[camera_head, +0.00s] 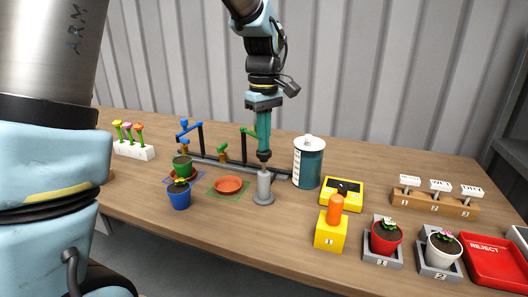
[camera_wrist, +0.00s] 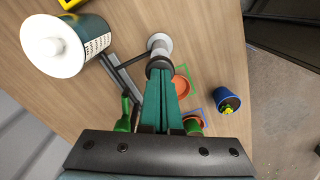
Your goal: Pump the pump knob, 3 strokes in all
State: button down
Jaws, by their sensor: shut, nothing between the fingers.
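The pump is a grey upright cylinder on a round foot (camera_head: 263,188), standing on the table; it also shows in the wrist view (camera_wrist: 157,42). A dark round knob (camera_head: 264,156) sits at its top, and it shows in the wrist view (camera_wrist: 159,64) too. My gripper (camera_head: 264,148) points straight down over the pump with its green fingers together and nothing between them. The fingertips (camera_wrist: 160,72) meet the top of the knob or are very close to it; I cannot tell whether they press. The knob sits low, near the cylinder's top.
A green tank with white lid (camera_head: 309,142) stands just right of the pump. A terracotta saucer (camera_head: 228,184) and blue pot (camera_head: 179,197) are left. A yellow block with an orange top (camera_head: 334,214), a yellow device (camera_head: 350,187), potted flowers and a red reject tray (camera_head: 490,262) are right.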

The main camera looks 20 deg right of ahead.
jog(key=shift+f+b, duration=0.6)
jog(key=shift+f, duration=0.6)
jog(key=shift+r, duration=0.1)
notch_tip(320, 180, up, 6)
jog(key=p, duration=0.6)
jog(key=shift+r, duration=0.1)
dwell(0.4)
